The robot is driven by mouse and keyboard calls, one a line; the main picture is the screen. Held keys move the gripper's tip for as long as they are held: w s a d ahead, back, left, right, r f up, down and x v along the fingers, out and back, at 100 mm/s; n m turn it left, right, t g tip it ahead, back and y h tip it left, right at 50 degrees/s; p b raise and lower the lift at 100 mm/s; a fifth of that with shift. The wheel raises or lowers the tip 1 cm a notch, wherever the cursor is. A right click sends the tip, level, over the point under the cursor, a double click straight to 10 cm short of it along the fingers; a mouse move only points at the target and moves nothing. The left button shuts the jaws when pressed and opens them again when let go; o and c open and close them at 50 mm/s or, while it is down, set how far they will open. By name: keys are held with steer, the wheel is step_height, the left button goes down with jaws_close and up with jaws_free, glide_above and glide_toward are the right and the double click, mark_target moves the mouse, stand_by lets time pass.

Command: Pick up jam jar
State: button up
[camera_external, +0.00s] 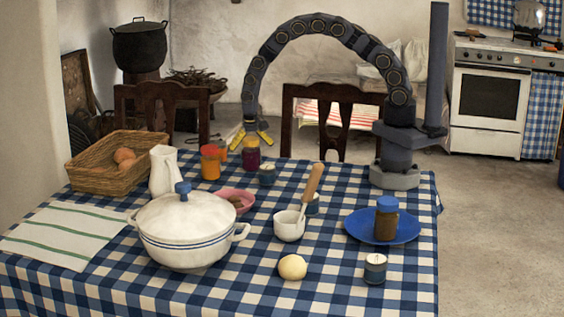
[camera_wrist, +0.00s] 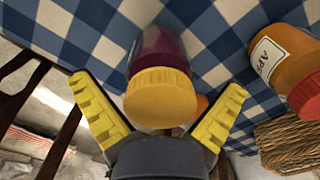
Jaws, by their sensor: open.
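A jar of dark purple contents with a yellow lid (camera_external: 251,157) stands at the far edge of the table; it also shows in the wrist view (camera_wrist: 160,90). An orange jar with a red lid (camera_external: 210,164) stands left of it; its label in the wrist view (camera_wrist: 283,62) is partly readable. I cannot tell which is the jam jar. My gripper (camera_external: 251,135) is open and empty near the purple jar's lid. In the wrist view its yellow fingers (camera_wrist: 159,86) appear on either side of that lid, with gaps visible. I cannot tell the exact depth between them.
Nearby are a white jug (camera_external: 164,171), a dark candle tin (camera_external: 267,175) and a pink bowl (camera_external: 236,198). A wicker basket (camera_external: 98,176) stands left. A white pot (camera_external: 184,231) is nearer the front. A blue plate (camera_external: 358,228) holds a blue-lidded jar (camera_external: 386,222). Chairs stand behind the table.

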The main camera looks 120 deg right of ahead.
mark_target(250, 139)
steer(key=c, duration=1.2)
steer(key=shift+o, duration=0.2)
steer(key=shift+r, duration=0.2)
steer(key=shift+r, duration=0.2)
step_height(250, 139, up, 2)
steer(key=shift+w+r, duration=0.1)
steer(key=shift+r, duration=0.15)
steer(key=s+a+r, duration=0.9)
steer(key=s, duration=0.1)
steer(key=shift+s+a+r, duration=0.2)
steer(key=shift+a+r, duration=0.1)
steer(key=shift+r, duration=0.1)
